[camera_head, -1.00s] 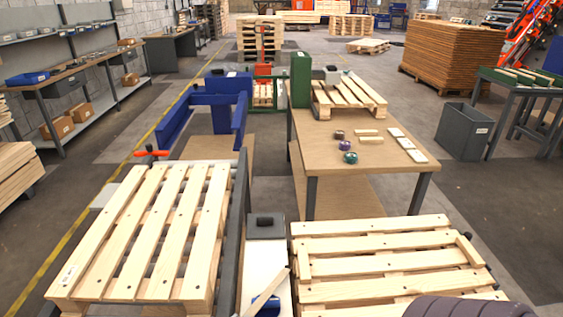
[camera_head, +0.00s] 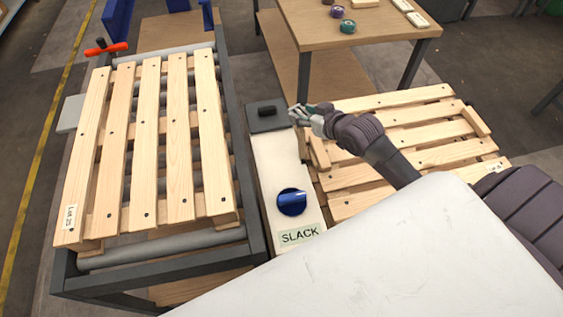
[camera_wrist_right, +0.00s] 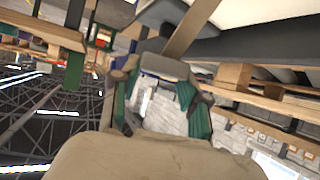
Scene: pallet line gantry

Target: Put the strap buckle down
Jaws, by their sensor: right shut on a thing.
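My right gripper (camera_head: 301,115) is above the gap between the control panel and the right pallet, just right of the panel's dark pad. It is shut on the strap buckle, which its fingers mostly hide in the head view. In the right wrist view, a grey piece (camera_wrist_right: 165,67) shows between the green-padded fingertips, with a tan strip (camera_wrist_right: 190,28) running up from it. I take this piece for the buckle, but its outline is unclear. My left gripper is not in view.
The pale panel (camera_head: 275,160) carries a blue knob (camera_head: 292,202), a SLACK label (camera_head: 299,235) and a dark block (camera_head: 266,111) on a dark pad. A slatted pallet (camera_head: 152,140) lies on rollers at left; another pallet (camera_head: 400,130) lies at right. A table (camera_head: 330,30) stands behind.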

